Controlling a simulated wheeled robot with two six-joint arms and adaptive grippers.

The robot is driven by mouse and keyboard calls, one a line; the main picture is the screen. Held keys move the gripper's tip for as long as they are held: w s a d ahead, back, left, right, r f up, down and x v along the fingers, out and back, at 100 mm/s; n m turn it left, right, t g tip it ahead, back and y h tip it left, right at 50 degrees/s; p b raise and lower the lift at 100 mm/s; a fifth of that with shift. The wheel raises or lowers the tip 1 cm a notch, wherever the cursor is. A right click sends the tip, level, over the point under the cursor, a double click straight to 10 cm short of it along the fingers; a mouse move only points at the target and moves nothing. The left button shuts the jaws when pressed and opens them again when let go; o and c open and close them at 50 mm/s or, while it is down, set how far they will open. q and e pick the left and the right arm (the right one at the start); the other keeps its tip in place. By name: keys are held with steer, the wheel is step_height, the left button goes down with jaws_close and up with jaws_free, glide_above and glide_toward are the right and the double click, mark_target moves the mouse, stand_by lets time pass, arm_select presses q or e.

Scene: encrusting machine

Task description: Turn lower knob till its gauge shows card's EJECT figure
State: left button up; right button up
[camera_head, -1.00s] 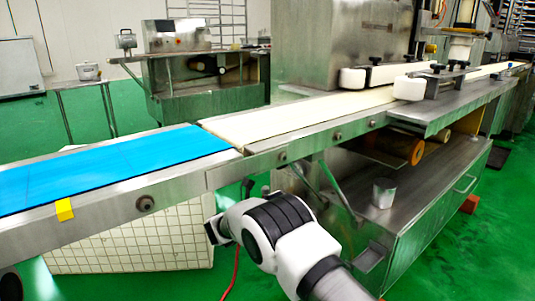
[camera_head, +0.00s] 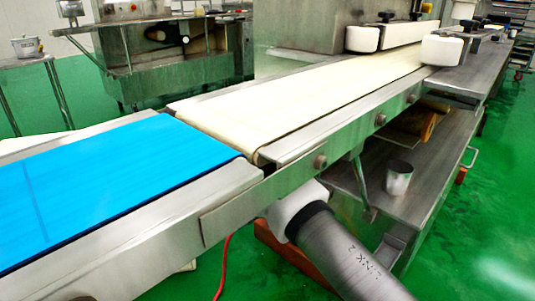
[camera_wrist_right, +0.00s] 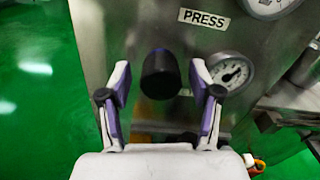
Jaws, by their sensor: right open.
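In the right wrist view, a black round knob (camera_wrist_right: 160,75) stands out from a grey metal panel (camera_wrist_right: 105,30). A white-faced gauge (camera_wrist_right: 231,74) sits just right of it; its figures are too small to read. My right gripper (camera_wrist_right: 160,66) is open, with one finger on each side of the knob. A gap shows between each finger and the knob, and I cannot tell how deep the fingers reach. In the head view the right gripper is hidden below the conveyor. The card is not visible. My left gripper is not in view.
A PRESS label (camera_wrist_right: 204,19) and part of an upper gauge (camera_wrist_right: 272,5) are above. Metal parts (camera_wrist_right: 290,110) stand close on the right. In the head view, the conveyor with blue belt (camera_head: 90,185) and cream belt (camera_head: 310,95) crosses above my arm. A metal cup (camera_head: 397,178) stands on the shelf.

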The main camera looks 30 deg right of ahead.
steer(key=shift+r, duration=0.1)
steer(key=c, duration=1.1)
steer(key=shift+c, duration=0.2)
steer(key=shift+n+p, duration=0.3)
